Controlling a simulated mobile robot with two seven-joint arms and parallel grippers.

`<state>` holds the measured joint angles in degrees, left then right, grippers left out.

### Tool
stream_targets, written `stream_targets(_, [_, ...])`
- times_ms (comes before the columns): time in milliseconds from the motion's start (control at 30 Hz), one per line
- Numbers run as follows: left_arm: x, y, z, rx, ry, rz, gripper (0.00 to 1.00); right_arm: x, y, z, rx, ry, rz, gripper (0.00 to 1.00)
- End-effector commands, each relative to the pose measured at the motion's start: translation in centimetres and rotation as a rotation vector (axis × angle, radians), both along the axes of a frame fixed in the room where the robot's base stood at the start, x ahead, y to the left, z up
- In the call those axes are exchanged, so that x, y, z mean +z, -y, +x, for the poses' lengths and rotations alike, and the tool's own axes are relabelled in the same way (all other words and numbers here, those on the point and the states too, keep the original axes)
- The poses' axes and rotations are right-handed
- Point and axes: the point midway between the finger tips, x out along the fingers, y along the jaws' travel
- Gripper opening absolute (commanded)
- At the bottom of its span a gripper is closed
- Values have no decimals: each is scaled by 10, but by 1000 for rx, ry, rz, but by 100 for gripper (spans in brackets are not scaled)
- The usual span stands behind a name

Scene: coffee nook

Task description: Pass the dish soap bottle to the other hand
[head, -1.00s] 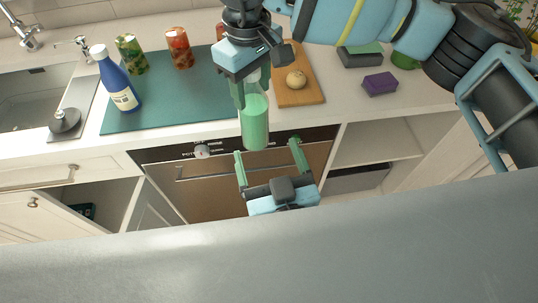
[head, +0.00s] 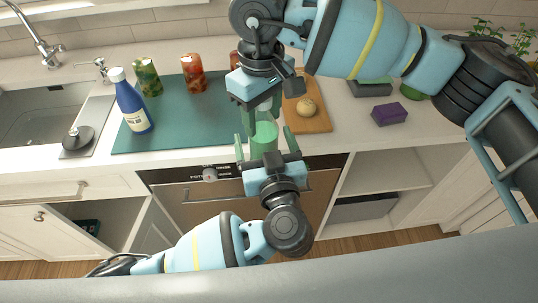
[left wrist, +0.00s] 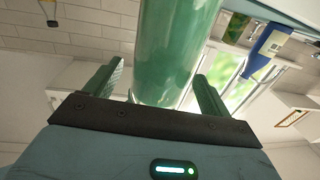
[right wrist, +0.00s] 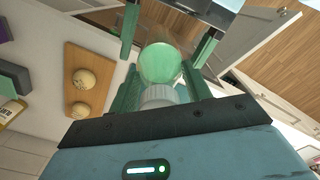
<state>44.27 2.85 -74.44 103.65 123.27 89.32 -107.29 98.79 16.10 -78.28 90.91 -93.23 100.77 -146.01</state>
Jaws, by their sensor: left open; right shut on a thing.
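The dish soap bottle (head: 264,137) is translucent green and hangs in front of the counter edge. My right gripper (head: 262,120) comes down from above and is shut on its upper part. In the right wrist view the bottle (right wrist: 160,64) points away, its pale cap (right wrist: 157,96) between the right fingers. My left gripper (head: 265,146) comes up from below, open, with its fingers on either side of the bottle's lower part. In the left wrist view the bottle (left wrist: 168,55) stands between the left fingers, with a gap visible at least on the left side.
On the counter, a blue bottle (head: 132,105) and patterned canisters (head: 193,73) stand at the teal mat (head: 165,130). A cutting board (head: 318,122) with a round bun (head: 306,107) and a purple sponge (head: 389,114) lie to the right. A sink (head: 40,115) is at left.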

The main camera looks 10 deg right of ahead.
Motion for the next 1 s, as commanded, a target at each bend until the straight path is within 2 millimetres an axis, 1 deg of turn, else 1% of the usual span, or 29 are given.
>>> stream_targets(100, [1,-1,9,1,2,2,83,1,0,0,0,2,1,0])
stream_targets(200, [0,-2,13,1,0,1,83,1,0,0,0,2,1,0])
stream_targets(467, [0,-2,13,0,0,0,83,1,0,0,0,2,1,0])
stream_targets(567, [0,-2,13,0,0,0,72,1,0,0,0,2,1,0])
stream_targets(900, [0,-2,13,1,0,1,28,1,0,0,0,2,1,0])
stream_targets(967, [0,-2,13,1,0,1,20,1,0,0,-1,2,1,0])
stream_targets(1000, [1,-2,13,1,3,-1,20,1,0,0,-1,2,1,54])
